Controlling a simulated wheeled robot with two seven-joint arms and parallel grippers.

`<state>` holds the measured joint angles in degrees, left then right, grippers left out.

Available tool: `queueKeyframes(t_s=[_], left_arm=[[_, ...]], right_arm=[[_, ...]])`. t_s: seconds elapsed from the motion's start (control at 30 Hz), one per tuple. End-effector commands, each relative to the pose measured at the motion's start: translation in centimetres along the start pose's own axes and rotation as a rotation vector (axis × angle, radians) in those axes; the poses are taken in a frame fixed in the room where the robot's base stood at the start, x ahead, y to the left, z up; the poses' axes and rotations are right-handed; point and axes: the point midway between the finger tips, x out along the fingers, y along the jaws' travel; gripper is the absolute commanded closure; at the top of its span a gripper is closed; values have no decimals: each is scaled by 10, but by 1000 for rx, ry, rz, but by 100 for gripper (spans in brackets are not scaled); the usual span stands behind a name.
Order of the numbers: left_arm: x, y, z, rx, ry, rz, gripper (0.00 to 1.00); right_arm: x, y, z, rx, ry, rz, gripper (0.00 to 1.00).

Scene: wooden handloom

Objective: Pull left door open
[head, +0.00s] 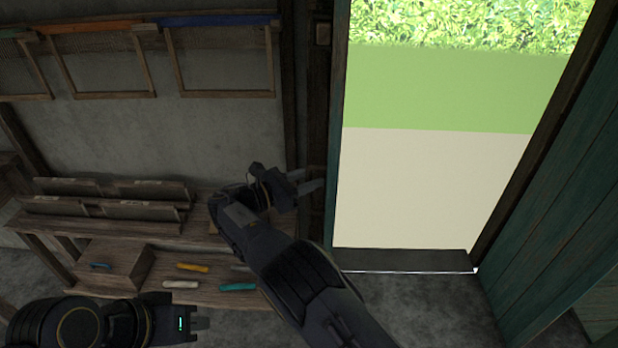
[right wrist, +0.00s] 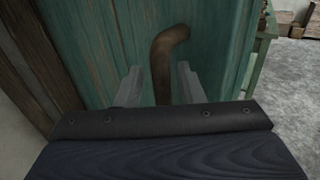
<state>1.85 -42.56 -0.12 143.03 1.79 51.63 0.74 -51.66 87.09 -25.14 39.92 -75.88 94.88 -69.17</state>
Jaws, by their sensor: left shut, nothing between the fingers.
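The left door (head: 337,120) shows in the head view only as a narrow teal edge along the left side of the doorway. The right wrist view shows teal planks (right wrist: 105,40) with a brown curved handle (right wrist: 167,45). My right gripper (head: 310,184) is beside this door edge in the head view. Its fingers are open, one on each side of the handle in the right wrist view; contact cannot be told. My left gripper (head: 201,323) is shut and empty at the lower left, away from the door.
A teal right door (head: 555,190) stands swung open at the right. The doorway between shows pale ground (head: 430,190) and grass. Left of it, a wooden bench (head: 215,291) holds several coloured-handled tools, with wooden frames (head: 220,95) on the wall above.

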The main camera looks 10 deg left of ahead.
Motion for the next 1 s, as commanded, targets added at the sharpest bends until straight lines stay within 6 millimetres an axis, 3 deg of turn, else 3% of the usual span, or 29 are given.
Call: queueKeyframes(t_s=[0.3, 0.47, 1.0], left_arm=[[9, -4, 4, 0, 0, 0, 100], [11, -5, 5, 0, 0, 0, 100], [11, -5, 5, 0, 0, 0, 100]], right_arm=[[-52, 1, -2, 2, -1, 4, 65], [-70, 1, 0, 3, -2, 2, 65], [-75, 0, 1, 2, -1, 1, 65]])
